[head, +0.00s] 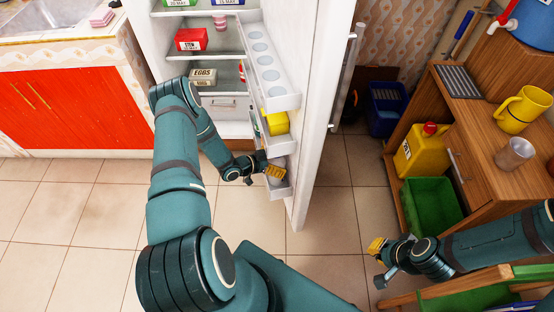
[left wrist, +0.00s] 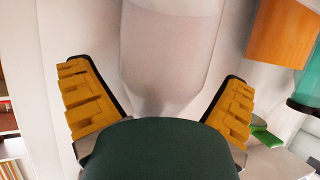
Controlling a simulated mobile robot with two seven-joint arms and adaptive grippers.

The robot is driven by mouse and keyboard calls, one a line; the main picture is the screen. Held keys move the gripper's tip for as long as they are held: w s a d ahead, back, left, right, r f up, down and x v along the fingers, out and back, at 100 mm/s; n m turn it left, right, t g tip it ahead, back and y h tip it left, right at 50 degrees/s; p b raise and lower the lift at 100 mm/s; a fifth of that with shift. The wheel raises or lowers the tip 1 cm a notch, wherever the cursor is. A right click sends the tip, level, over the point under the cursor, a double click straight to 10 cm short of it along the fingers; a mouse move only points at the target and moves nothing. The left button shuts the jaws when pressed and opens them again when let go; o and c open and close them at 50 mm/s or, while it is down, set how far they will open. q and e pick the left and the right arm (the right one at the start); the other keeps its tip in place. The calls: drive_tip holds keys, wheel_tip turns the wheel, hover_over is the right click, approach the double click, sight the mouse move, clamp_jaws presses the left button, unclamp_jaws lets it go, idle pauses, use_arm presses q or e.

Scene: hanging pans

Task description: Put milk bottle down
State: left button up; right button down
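The milk bottle (left wrist: 165,60) is a pale, whitish bottle in the left wrist view, between and beyond the finger pads of my left gripper (left wrist: 160,100). The yellow pads are spread wide, with a visible gap on each side of the bottle. In the head view my left gripper (head: 268,169) is at the lowest shelf of the open fridge door (head: 318,110). The bottle cannot be made out there. My right gripper (head: 378,262) is low at the right over the floor, its fingers apart and nothing seen between them.
An orange container and a teal one stand at the right of the left wrist view. The fridge holds a red box (head: 191,39) and an egg carton (head: 202,76). A wooden counter (head: 500,140) with a yellow jug (head: 522,110) stands right.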

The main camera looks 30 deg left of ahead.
use_arm(q)
drive_tip(key=shift+r, duration=0.1)
drive_tip(key=p+v, duration=0.2)
drive_tip(key=v, duration=1)
drive_tip(key=shift+s, duration=0.1)
idle(0.3)
